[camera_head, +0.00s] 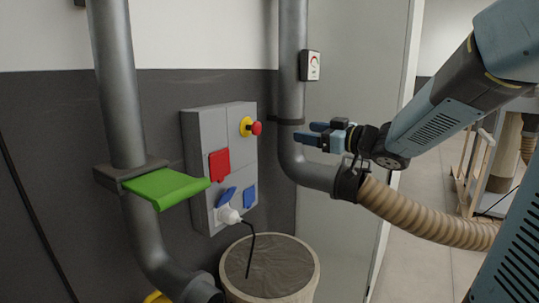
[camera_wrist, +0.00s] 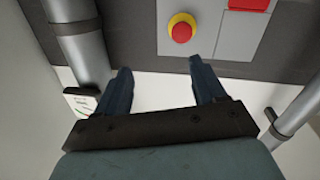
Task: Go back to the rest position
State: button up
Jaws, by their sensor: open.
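My gripper (camera_head: 310,133) is raised in the middle of the head view, its blue fingers pointing left towards the grey wall panel (camera_head: 192,150). In the wrist view my gripper (camera_wrist: 160,78) has its two fingers spread wide, with nothing between them. The red emergency button on a yellow collar (camera_head: 250,127) is left of the fingers, with a visible gap. The button also shows in the wrist view (camera_wrist: 181,30), beyond the fingertips and apart from them.
A white plug (camera_head: 229,215) with a black cable sits in the panel's lower part. A green plate (camera_head: 167,187) sticks out from the left pipe (camera_head: 115,80). Another pipe (camera_head: 292,60) runs close behind my gripper. A round drum (camera_head: 300,285) stands below. A ribbed hose (camera_head: 430,220) passes under my arm.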

jog(key=s+d+f+m+h, duration=0.1)
jog(key=s+d+m+h, duration=0.7)
jog(key=d+h, duration=0.4)
jog(key=s+a+f+m+g, duration=0.1)
jog(key=s+a+f+g, duration=0.2)
jog(key=s, duration=0.5)
jog(key=s+a+f+m+g, duration=0.1)
jog(key=s+a+f+g, duration=0.2)
jog(key=s, duration=0.6)
notch_tip(320, 180, down, 2)
jog(key=shift+s+f+m+g, duration=0.15)
jog(key=shift+s+m+g, duration=0.1)
jog(key=shift+m+g, duration=0.25)
